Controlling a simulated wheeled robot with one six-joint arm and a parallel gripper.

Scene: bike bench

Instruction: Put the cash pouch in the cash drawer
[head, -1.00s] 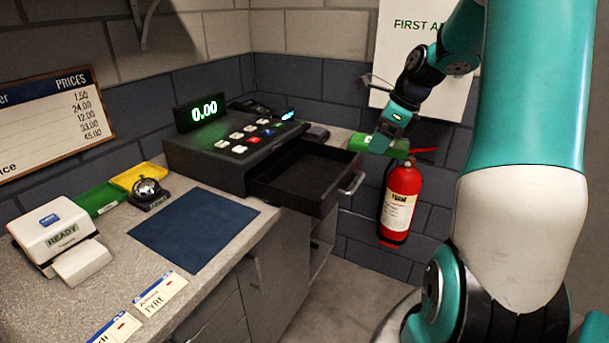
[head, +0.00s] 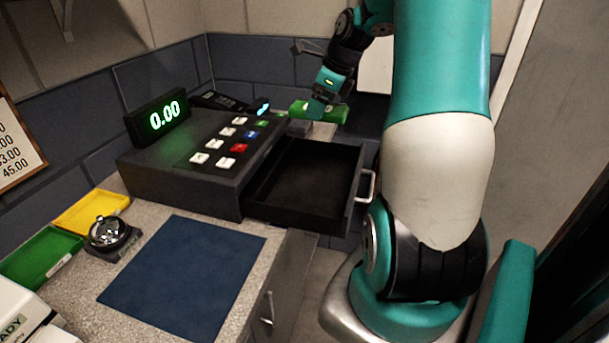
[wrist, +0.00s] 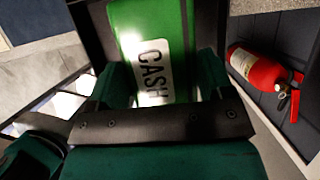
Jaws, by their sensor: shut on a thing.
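The green cash pouch (head: 322,111) shows in the head view at the back, beyond the far side of the drawer. In the wrist view its white CASH label (wrist: 153,72) faces the camera. My gripper (head: 326,97) is shut on the pouch; in the wrist view its dark green fingers (wrist: 160,90) lie on either side of it. The black cash drawer (head: 352,207) is pulled out from the register and looks empty. The pouch appears raised, apart from the drawer floor in the head view; its exact height is unclear.
The register (head: 190,165) reads 0.00 and stands left of the drawer. A blue mat (head: 180,275), a bell (head: 108,233) and green (head: 40,258) and yellow (head: 90,211) trays lie on the counter. A red fire extinguisher (wrist: 255,68) is at the right in the wrist view.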

